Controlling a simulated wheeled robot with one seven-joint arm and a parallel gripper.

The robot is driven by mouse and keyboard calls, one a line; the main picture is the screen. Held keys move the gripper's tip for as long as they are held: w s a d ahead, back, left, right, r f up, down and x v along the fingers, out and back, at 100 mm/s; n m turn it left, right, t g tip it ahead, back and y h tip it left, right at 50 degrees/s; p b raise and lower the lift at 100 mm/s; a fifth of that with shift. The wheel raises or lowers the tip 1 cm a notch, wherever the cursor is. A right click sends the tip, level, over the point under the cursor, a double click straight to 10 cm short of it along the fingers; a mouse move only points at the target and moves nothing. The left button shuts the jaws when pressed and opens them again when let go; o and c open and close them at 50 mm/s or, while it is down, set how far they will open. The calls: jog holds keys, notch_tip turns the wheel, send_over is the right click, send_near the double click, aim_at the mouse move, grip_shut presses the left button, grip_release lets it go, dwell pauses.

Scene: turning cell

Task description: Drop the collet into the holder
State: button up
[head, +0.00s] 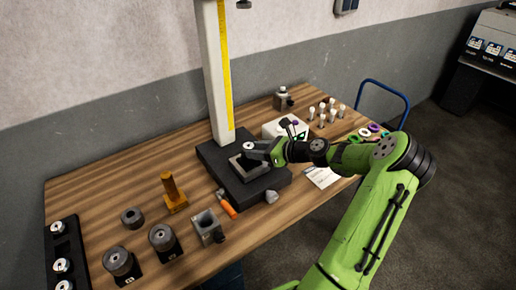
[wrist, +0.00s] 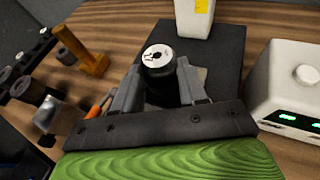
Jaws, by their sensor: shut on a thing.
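My gripper (wrist: 160,82) is shut on the collet (wrist: 157,60), a dark cylinder with a pale, marked round top. It stands upright between the fingers; its lower end is hidden in the wrist view. In the head view my gripper (head: 257,150) is over the black base plate (head: 270,187) of the tall white column, above a grey square piece (head: 240,170). I cannot tell whether the collet touches that piece. A black rack (head: 54,243) with several pale round tops lies at the far left. Which piece is the holder is not certain.
An orange stand (head: 174,196), two grey round pieces on dark feet (head: 118,262), a grey ring (head: 132,218) and a grey hollow block (head: 208,226) stand left. A white box (wrist: 293,90) is close on the right. The wooden table's (head: 100,185) back left is clear.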

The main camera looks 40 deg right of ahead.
jog(key=o, duration=1.2)
jog(key=shift+o, duration=0.2)
jog(key=p+v, duration=0.2)
jog(key=v, duration=1.3)
jog(key=shift+s, duration=0.35)
jog(key=shift+d, duration=0.1)
